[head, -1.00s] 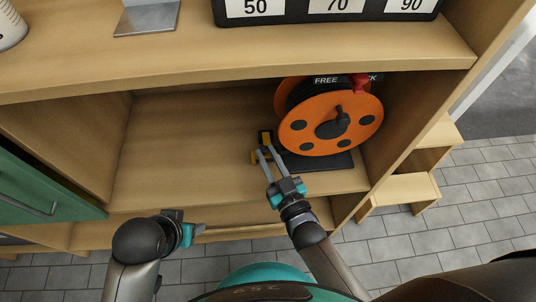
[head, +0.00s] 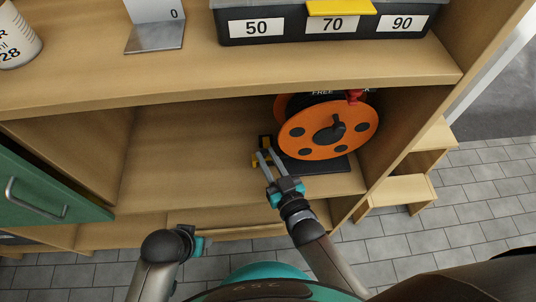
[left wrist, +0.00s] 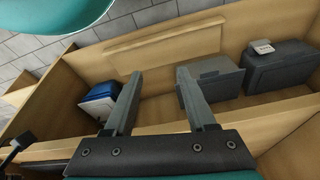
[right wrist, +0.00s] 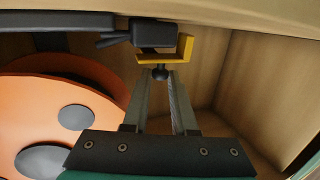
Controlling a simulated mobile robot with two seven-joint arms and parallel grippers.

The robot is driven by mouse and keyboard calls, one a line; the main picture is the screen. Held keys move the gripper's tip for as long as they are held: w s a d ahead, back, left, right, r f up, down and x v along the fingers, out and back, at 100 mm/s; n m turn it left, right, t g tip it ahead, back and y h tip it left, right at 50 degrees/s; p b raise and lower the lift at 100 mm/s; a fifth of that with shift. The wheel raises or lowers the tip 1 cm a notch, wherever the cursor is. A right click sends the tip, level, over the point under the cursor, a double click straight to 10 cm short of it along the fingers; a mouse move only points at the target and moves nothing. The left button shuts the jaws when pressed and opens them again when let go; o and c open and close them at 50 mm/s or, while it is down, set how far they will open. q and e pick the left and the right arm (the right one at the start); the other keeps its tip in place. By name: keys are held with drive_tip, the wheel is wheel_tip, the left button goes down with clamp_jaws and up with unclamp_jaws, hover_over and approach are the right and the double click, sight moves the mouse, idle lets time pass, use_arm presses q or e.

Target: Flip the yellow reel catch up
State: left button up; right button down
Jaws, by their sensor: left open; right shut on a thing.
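The cable reel (head: 312,141) is orange with a black crank and stands on a dark base in the shelf's lower bay. Its yellow catch (head: 255,162) is at the base's left end; the right wrist view shows the catch as a yellow bracket (right wrist: 186,48) by a black block, with a small black knob (right wrist: 160,73). My right gripper (head: 264,153) reaches in from the front, its fingertips closed on that knob. The fingers partly cover the catch in the head view. My left gripper (left wrist: 160,74) is open and empty, low in front of the shelf.
A black case (head: 330,24) with number labels and a metal bookend (head: 155,37) stand on the upper board. A green door (head: 45,190) is at the left. Grey boxes (left wrist: 212,80) sit in a lower bay. The lower bay left of the reel is clear.

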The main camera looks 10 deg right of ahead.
drive_tip(key=p, duration=0.2)
drive_tip(key=r+g+p, duration=0.1)
drive_tip(key=p, duration=0.1)
drive_tip(key=shift+w+r, duration=0.15)
drive_tip(key=shift+w, duration=0.1)
use_arm(q)
drive_tip(key=s+a+f, duration=0.1)
drive_tip(key=s+f, duration=0.2)
drive_tip(key=f, duration=0.1)
drive_tip(key=s+a+f+p, duration=0.1)
drive_tip(key=s+a+f, duration=0.1)
drive_tip(key=f, duration=0.3)
drive_tip(key=shift+s+a+f+g, duration=0.2)
drive_tip(key=shift+s+a+g, duration=0.05)
drive_tip(key=shift+s+g, duration=0.2)
use_arm(e)
drive_tip(key=shift+g, duration=0.4)
drive_tip(key=c, duration=0.7)
unclamp_jaws()
